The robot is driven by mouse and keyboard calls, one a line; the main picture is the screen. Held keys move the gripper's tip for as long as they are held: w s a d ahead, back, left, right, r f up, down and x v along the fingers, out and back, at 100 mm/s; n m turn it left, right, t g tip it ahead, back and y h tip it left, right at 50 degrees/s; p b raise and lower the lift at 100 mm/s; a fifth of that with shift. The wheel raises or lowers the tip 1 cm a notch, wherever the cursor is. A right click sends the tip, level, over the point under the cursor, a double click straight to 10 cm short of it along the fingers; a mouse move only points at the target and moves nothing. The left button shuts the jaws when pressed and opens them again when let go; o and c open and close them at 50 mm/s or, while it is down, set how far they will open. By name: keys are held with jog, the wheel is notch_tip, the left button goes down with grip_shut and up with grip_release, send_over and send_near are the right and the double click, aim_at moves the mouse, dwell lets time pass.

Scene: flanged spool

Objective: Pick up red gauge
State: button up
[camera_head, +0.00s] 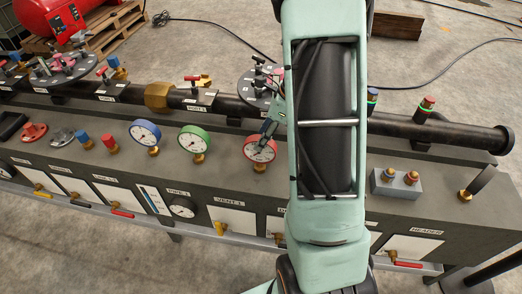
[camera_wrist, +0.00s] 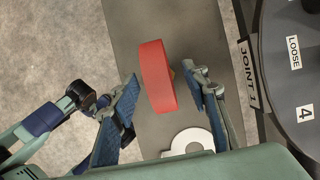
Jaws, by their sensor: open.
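The red gauge (camera_head: 260,150) has a white dial and stands on a brass fitting on the grey bench top, right of the green gauge. In the wrist view the red gauge (camera_wrist: 156,78) shows edge-on as a red rim. My gripper (camera_wrist: 161,73) is open, with one blue-padded finger on each side of the rim; small gaps show beside it. In the head view my gripper (camera_head: 268,130) is at the upper part of the red gauge, largely hidden by my arm.
A green gauge (camera_head: 193,141) and a blue gauge (camera_head: 145,133) stand to the left. A black pipe (camera_head: 220,103) runs behind. A round dark plate (camera_wrist: 290,60) labelled LOOSE lies close on the right in the wrist view. A block with brass fittings (camera_head: 397,183) sits to the right.

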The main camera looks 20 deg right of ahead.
aim_at(253, 153)
jog(key=x, duration=0.6)
jog(key=b+x, duration=0.1)
jog(key=x, duration=0.1)
jog(key=shift+s+f, duration=0.2)
jog(key=shift+f, duration=0.25)
grip_shut()
jog(key=shift+r, duration=0.1)
